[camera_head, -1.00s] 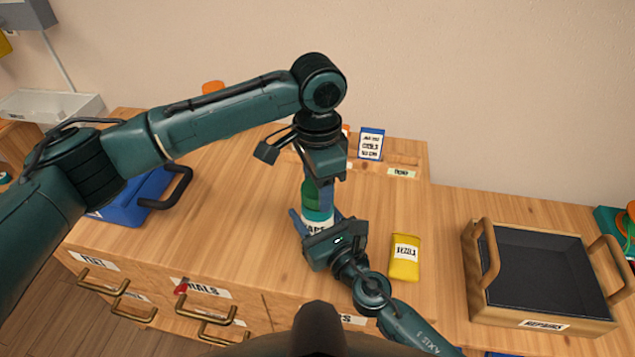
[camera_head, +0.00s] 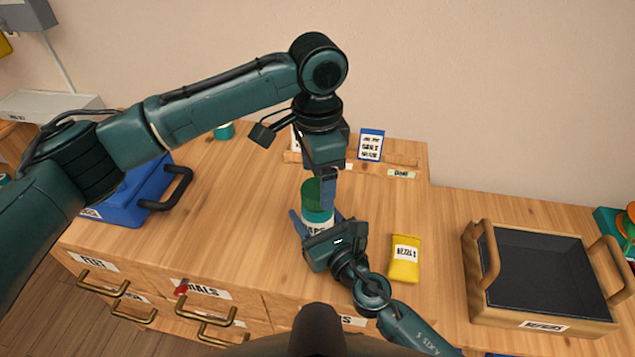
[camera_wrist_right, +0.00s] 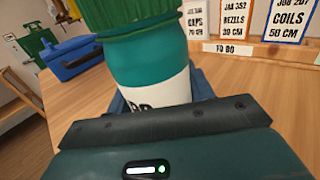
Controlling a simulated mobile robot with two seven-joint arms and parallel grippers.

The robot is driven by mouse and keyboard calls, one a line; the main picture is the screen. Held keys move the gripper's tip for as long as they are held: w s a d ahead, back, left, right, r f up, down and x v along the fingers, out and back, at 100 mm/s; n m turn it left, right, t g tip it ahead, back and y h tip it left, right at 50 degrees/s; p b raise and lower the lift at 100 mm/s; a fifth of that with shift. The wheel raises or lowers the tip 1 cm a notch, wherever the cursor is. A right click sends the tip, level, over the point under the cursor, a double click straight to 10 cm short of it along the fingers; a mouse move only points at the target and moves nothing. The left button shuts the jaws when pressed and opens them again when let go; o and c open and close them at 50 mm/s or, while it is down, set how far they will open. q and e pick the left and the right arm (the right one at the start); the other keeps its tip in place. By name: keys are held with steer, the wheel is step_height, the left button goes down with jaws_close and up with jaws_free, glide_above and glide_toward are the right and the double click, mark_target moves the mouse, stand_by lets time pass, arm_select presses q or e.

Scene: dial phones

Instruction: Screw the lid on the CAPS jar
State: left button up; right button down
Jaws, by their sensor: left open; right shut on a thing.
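The CAPS jar (camera_head: 318,217) stands upright on the wooden worktop, with a teal body and a white label partly hidden. It also shows in the right wrist view (camera_wrist_right: 150,75). A dark green ridged lid (camera_head: 312,192) sits on its top; how tightly it is seated cannot be told. My right gripper (camera_head: 322,228) is shut on the jar's lower body. My left gripper (camera_head: 328,188) is open and points down at the lid. One finger shows at the lid's right side; the other is hidden, and contact cannot be told.
A yellow labelled packet (camera_head: 405,259) lies right of the jar. A black-lined wooden tray (camera_head: 545,270) with handles stands farther right. A blue box (camera_head: 132,194) is at left. Cards, including a blue-edged one (camera_head: 370,145), stand in a rack behind.

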arm_select(q)
step_height(320, 180, up, 9)
steer(key=shift+r, duration=0.15)
arm_select(e)
steer(key=shift+c, duration=2.4)
jaws_free()
steer(key=b+v, duration=0.2)
steer(key=v, duration=1)
steer(key=shift+f, duration=0.2)
arm_select(q)
steer(key=shift+f, duration=1.2)
arm_select(e)
steer(key=shift+s+d+r, duration=0.2)
steer(key=shift+s+d, duration=0.1)
steer(key=shift+s, duration=0.25)
